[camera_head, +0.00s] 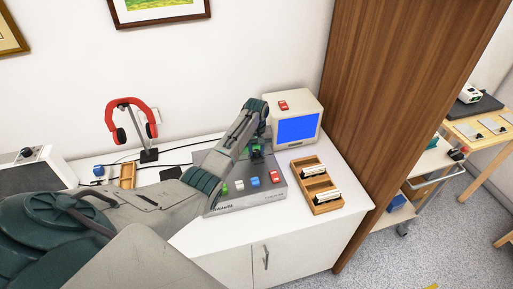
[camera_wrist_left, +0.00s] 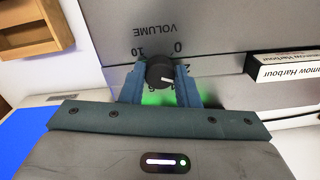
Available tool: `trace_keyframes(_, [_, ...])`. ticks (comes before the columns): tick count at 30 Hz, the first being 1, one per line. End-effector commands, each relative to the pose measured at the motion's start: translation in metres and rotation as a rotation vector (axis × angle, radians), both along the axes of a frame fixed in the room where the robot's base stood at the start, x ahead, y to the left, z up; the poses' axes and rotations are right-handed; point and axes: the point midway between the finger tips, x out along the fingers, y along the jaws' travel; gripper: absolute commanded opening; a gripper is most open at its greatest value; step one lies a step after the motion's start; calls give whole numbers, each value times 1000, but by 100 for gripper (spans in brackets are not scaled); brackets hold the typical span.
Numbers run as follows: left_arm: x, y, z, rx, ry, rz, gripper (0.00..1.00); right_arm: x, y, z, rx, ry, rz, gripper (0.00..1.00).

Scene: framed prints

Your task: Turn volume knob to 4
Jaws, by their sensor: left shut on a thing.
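The black volume knob (camera_wrist_left: 160,72) sits on a grey panel (camera_wrist_left: 215,30) under the upside-down word VOLUME in the left wrist view. The marks 10 and 0 show beside it; lower marks are partly hidden by the fingers. The knob's white pointer line faces right and slightly down in that view. My left gripper (camera_wrist_left: 160,77) is shut on the knob, one blue finger on each side. In the head view my left gripper (camera_head: 257,150) reaches down onto the grey device (camera_head: 240,201), and the arm hides part of it. My right gripper is not in view.
Several coloured buttons (camera_head: 254,182) line the device's front. A monitor (camera_head: 297,128) with a blue screen stands behind it. A wooden rack (camera_head: 326,207) with white cases is close on the right. Red headphones (camera_head: 131,105) hang on a stand at the left. A wooden partition (camera_head: 385,110) bounds the right.

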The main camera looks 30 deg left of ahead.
Motion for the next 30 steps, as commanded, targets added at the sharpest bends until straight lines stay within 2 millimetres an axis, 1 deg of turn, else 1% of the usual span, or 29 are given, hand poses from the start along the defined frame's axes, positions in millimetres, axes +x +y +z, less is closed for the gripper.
trace_keyframes(1, [0, 0, 4, 0, 0, -42, 6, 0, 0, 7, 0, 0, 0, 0])
trace_keyframes(3, [1, 0, 5, 0, -1, -108, 6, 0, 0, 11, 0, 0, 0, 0])
trace_keyframes(15, [1, 1, 3, -1, -2, -460, 6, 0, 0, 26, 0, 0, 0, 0])
trace_keyframes(22, [1, 1, 3, 0, -4, -599, 6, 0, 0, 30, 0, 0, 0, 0])
trace_keyframes(30, [1, 1, 3, 0, -4, -681, 6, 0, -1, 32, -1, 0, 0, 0])
